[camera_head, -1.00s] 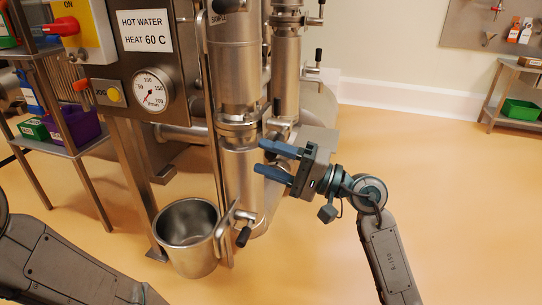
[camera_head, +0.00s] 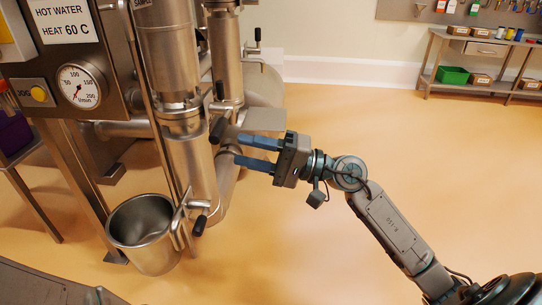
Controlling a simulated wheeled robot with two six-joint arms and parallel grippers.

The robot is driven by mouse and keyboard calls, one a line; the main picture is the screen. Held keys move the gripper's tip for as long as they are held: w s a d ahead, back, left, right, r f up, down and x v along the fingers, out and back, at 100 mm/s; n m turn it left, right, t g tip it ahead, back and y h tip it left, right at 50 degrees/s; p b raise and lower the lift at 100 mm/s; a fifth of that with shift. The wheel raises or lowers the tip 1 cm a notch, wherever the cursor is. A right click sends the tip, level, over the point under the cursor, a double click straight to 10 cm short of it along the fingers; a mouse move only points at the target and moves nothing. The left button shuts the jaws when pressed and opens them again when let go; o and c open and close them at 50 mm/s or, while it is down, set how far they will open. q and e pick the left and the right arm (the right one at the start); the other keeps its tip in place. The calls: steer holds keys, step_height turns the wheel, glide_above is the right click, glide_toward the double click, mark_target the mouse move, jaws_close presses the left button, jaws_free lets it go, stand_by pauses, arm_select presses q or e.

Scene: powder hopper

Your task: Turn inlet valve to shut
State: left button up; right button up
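Several lever handles with black grips sit on the steel pipework; no label shows which is the inlet valve. One black-gripped handle (camera_head: 217,129) is at mid-height on the front steel column (camera_head: 190,150). My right gripper (camera_head: 239,149) is open and empty, its two blue fingers pointing left, just right of and slightly below that handle. I cannot tell whether they touch. A second handle (camera_head: 200,224) is low on the column, beside the steel bucket (camera_head: 146,232). A third handle (camera_head: 257,38) is on the rear pipe. Part of my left arm shows at bottom left; its gripper is out of view.
A control panel (camera_head: 70,58) with a gauge and a yellow button stands at left on steel legs. A shelf bench (camera_head: 480,47) with a green bin (camera_head: 452,75) is at the back right. The floor (camera_head: 330,120) right of the pipework is clear.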

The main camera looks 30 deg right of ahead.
steer(key=shift+b+v, duration=0.6)
steer(key=shift+v, duration=1.4)
